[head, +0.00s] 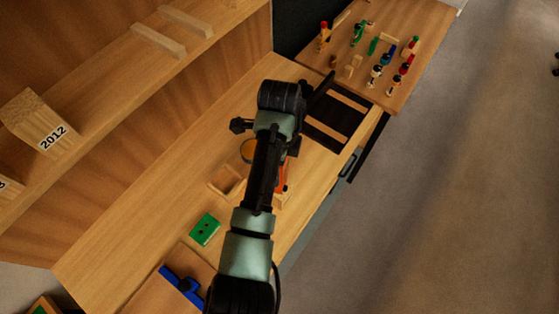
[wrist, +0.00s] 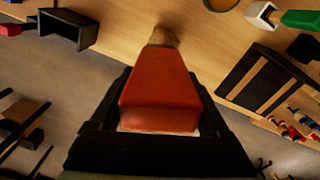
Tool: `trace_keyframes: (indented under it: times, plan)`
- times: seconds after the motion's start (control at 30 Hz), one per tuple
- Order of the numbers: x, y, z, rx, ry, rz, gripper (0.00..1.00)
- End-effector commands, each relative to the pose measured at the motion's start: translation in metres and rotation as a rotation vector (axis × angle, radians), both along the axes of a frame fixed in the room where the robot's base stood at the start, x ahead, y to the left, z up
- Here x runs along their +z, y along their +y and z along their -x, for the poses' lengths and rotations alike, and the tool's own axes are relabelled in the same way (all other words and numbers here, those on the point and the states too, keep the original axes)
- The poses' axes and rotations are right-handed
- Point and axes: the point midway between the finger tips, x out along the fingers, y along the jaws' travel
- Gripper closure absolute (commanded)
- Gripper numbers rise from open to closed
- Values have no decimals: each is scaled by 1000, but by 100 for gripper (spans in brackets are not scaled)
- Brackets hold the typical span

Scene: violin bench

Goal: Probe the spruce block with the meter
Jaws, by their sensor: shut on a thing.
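My gripper (wrist: 160,88) is shut on a tapered orange-red body, which looks like the meter (wrist: 158,100). Its narrow end points away from the wrist camera, toward the bench. A brownish piece (wrist: 163,37) shows at that end; I cannot tell whether it is the meter's tip or wood beyond it. In the head view my arm hides most of the gripper, and only a strip of the orange meter (head: 282,177) shows. A wood block labelled 2012 (head: 40,125) sits on the shelf at left; I cannot tell whether it is the spruce block.
A black rack with wooden slats (head: 325,130) lies beyond my arm. A far table (head: 428,20) holds several coloured items. Open floor (head: 450,200) lies right.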

Motion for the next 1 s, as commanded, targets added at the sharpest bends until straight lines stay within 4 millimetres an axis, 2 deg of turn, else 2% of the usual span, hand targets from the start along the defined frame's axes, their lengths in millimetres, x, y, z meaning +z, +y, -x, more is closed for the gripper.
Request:
trace_keyframes:
  times: [0.1, 0.6, 1.0]
  plan:
    - [15, 0, -1, 0, -3, 0, 93]
    - [55, 0, -1, -1, -4, 0, 93]
    - [56, 0, -1, -1, -4, -1, 93]
